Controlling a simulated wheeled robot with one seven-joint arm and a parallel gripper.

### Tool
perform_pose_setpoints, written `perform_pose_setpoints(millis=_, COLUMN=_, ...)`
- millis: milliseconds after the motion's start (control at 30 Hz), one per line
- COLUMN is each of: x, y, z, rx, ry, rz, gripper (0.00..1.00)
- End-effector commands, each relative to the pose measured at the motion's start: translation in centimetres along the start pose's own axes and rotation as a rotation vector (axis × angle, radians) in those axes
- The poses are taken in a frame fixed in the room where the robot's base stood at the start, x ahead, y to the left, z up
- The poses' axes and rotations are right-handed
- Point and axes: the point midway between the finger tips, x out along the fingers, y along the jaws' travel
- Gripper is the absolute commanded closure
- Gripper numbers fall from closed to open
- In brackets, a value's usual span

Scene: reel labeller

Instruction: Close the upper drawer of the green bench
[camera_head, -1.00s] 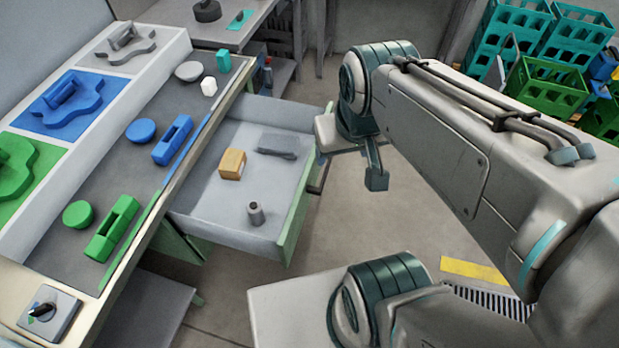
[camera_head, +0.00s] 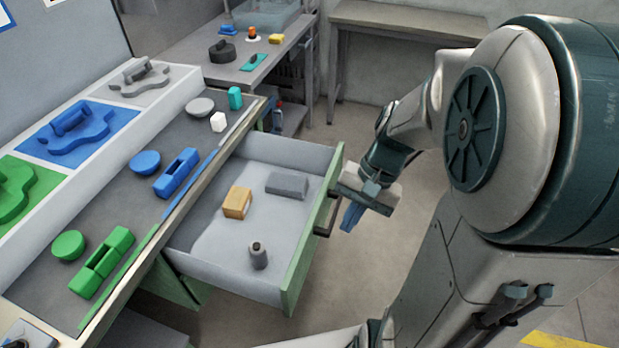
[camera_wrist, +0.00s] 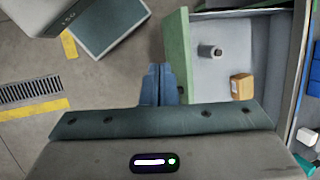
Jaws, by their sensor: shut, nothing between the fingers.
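The upper drawer (camera_head: 205,278) of the green bench is pulled well out from under the worktop (camera_head: 118,215). It has grey walls and a green front with a dark handle (camera_head: 325,222). Inside lie a wooden block (camera_head: 237,202), a grey block (camera_head: 286,185) and a small grey cylinder with a dark top (camera_head: 258,256). My gripper (camera_head: 350,217) is shut and empty, just outside the drawer front near the handle. In the wrist view its blue fingers (camera_wrist: 159,84) are beside the green front (camera_wrist: 177,55). I cannot tell whether they touch it.
The worktop holds blue pieces (camera_head: 176,174) and green pieces (camera_head: 101,262), with shaped nests on the left. Another table (camera_head: 245,65) with small items stands behind. The floor (camera_head: 385,240) outside the drawer front is clear around my gripper.

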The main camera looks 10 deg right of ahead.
Motion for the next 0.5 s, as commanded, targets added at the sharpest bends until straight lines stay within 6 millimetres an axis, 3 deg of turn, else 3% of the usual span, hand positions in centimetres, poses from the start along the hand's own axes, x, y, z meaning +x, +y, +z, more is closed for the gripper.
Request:
perform_pose_setpoints(millis=33, x=1.9, y=0.7, z=-1.2, rx=0.063, ry=-0.05, rz=-0.034, gripper=1.0)
perform_pose_setpoints(millis=500, x=11.9, y=4.6, z=-9.6, rx=0.587, ry=-0.459, rz=-0.457, gripper=1.0)
